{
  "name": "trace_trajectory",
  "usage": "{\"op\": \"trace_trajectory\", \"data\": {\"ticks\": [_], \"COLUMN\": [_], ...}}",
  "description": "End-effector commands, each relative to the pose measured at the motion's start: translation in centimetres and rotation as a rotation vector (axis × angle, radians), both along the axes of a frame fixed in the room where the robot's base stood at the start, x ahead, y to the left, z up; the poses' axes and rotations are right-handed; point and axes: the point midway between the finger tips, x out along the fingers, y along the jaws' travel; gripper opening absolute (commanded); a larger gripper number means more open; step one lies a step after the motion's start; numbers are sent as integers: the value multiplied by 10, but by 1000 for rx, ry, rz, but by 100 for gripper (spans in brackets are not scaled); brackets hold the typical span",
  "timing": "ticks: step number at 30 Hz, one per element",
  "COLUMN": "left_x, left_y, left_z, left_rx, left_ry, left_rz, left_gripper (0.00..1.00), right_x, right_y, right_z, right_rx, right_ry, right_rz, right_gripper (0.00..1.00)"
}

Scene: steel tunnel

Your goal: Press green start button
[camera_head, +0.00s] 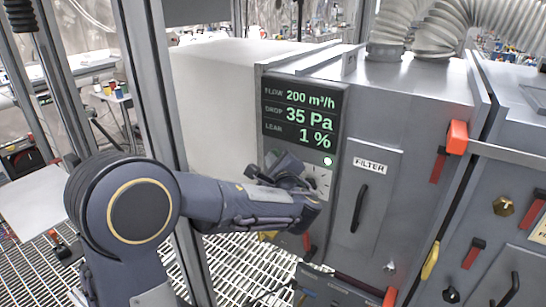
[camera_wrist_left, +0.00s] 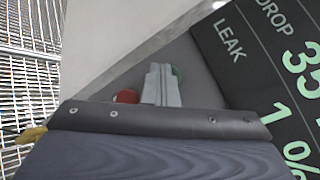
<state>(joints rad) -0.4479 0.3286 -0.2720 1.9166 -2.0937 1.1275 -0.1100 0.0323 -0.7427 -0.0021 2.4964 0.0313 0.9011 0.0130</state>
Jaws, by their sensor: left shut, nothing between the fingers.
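The green start button (camera_wrist_left: 177,73) shows in the left wrist view as a green edge on the grey panel, mostly hidden behind my fingers. My left gripper (camera_wrist_left: 160,72) is shut and empty, its fingertips right at the green button; I cannot tell whether they touch it. A red button (camera_wrist_left: 127,96) sits just left of the fingers. My right gripper is not in view.
The display reads flow 200 m³/h, drop 35 Pa, leak 1 %. A round white light (camera_head: 327,161) and a dial (camera_head: 318,182) sit below it. The filter door (camera_head: 368,200) with a black handle is to the right. A metal post (camera_head: 150,80) stands close behind my arm.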

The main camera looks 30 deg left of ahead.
Motion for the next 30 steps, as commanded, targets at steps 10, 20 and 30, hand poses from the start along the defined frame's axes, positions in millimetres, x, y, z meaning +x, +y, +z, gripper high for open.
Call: {"op": "trace_trajectory", "data": {"ticks": [10,20,30], "left_x": [-4,-35,-61], "left_y": [-1,2,4], "left_z": [-1,-2,-1], "left_rx": [0,-1,0], "left_ry": [0,0,0], "left_rz": [-2,-2,-1], "left_gripper": [0,0,0], "right_x": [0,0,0], "right_y": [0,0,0], "right_z": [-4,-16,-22], "right_rx": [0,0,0], "right_ry": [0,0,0], "right_rz": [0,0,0], "right_gripper": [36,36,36]}}
